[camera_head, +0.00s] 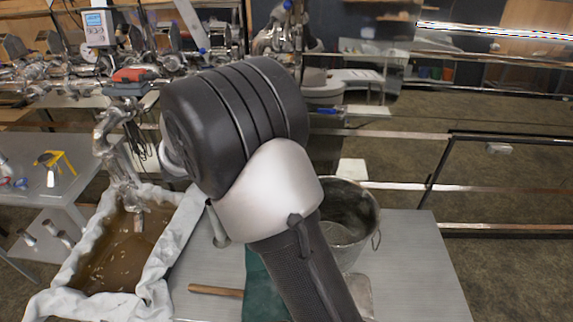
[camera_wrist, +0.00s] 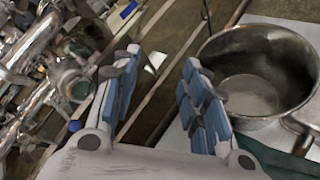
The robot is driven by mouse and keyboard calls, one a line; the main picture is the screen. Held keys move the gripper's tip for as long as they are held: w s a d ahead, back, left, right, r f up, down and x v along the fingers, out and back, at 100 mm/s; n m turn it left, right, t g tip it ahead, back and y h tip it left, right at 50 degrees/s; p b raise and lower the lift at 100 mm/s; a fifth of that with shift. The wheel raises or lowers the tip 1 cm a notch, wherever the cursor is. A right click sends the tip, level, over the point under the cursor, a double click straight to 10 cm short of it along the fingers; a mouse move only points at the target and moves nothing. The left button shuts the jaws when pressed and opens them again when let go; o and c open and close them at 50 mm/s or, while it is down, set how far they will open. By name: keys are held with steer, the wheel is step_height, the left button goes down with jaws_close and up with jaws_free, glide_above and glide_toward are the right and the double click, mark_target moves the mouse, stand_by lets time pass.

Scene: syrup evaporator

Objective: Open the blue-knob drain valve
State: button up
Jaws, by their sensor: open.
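My gripper (camera_wrist: 160,65) is open in the wrist view, with its two blue-padded fingers apart and nothing between them. In the head view my dark arm hides it. A small round blue knob-like part (camera_wrist: 73,126) shows just left of the left finger in the wrist view, beside shiny metal pipework (camera_wrist: 35,45). I cannot tell for sure that it is the drain valve's knob, or how it is turned. In the head view a small blue part (camera_head: 329,109) shows right of my arm, and a red-handled part (camera_head: 133,76) sits on the pipework at the left.
A metal pot (camera_head: 371,228) stands on the grey table (camera_head: 425,270); it also shows in the wrist view (camera_wrist: 285,42). A white-cloth-lined basin (camera_head: 182,240) holds brown liquid. A wooden rod (camera_head: 215,291) and a green cloth (camera_head: 260,290) lie nearby. The table's right part is clear.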

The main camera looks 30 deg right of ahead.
steer(key=s+r+m+g+y, duration=0.1)
steer(key=s+r+m+y, duration=0.1)
steer(key=s, duration=0.9)
steer(key=m+y, duration=0.1)
steer(key=m, duration=0.1)
steer(key=shift+r+m+g+b, duration=0.3)
steer(key=shift+r+g+b, duration=0.1)
steer(key=shift+a, duration=0.1)
steer(key=w+a+f+n+t+h, duration=0.2)
steer(key=w+a+f+n+t, duration=0.3)
steer(key=w+a+n, duration=0.4)
steer(key=w+a+f+n+t+h, duration=0.2)
steer(key=w+a+f+n+t, duration=0.25)
steer(key=w+a+n, duration=0.4)
steer(key=shift+n+t, duration=0.35)
steer(key=shift+n, duration=0.5)
steer(key=b+x, duration=0.4)
steer(key=x, duration=1.5)
steer(key=shift+w, duration=0.1)
